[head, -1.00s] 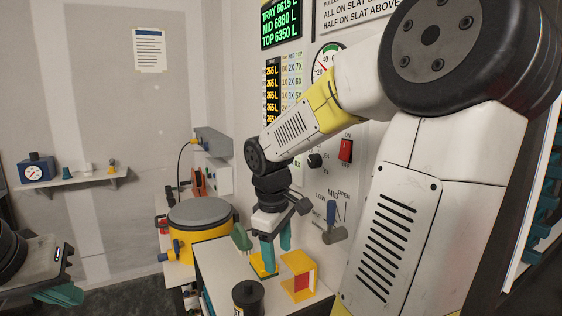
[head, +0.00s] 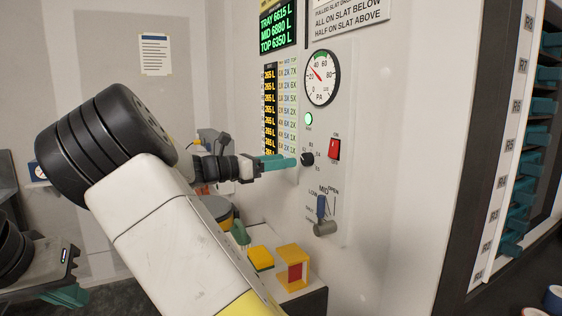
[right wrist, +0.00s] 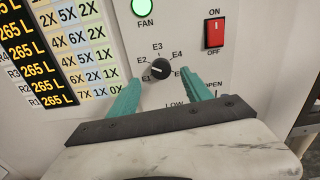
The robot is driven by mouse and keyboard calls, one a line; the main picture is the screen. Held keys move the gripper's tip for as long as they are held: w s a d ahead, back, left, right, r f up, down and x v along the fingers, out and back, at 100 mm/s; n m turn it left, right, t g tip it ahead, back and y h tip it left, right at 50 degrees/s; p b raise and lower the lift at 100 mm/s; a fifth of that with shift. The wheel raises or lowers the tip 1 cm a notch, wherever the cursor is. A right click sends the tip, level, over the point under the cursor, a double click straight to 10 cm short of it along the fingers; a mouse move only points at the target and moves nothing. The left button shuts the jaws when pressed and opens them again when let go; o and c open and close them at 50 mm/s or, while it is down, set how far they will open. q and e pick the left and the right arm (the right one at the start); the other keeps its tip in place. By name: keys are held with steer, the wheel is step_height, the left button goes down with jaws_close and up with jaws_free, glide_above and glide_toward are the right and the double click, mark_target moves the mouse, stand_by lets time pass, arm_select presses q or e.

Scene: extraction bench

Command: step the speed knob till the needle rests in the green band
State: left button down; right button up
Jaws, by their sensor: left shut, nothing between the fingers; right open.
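The black speed knob (head: 307,159) is on the wall panel, with labels E1 to E5 around it in the right wrist view (right wrist: 160,69). My right gripper (head: 296,162) is open, its teal fingertips either side of the knob in the right wrist view (right wrist: 172,80). I cannot tell whether they touch it. The round PA gauge (head: 321,78) is above the knob. Its red needle (head: 315,73) points up-left, left of the green band (head: 322,54) at the top. My left gripper (head: 68,292) is shut and empty at the lower left, away from the panel.
A lit green fan light (head: 308,119) is above the knob and a red switch (head: 334,149) to its right. A rack of teal slats (head: 530,135) stands at the right.

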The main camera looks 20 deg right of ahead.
mark_target(303, 159)
steer(key=d, duration=0.6)
steer(key=shift+w+d+f, duration=0.1)
steer(key=shift+w+d, duration=0.1)
steer(key=shift+d, duration=0.15)
jaws_close()
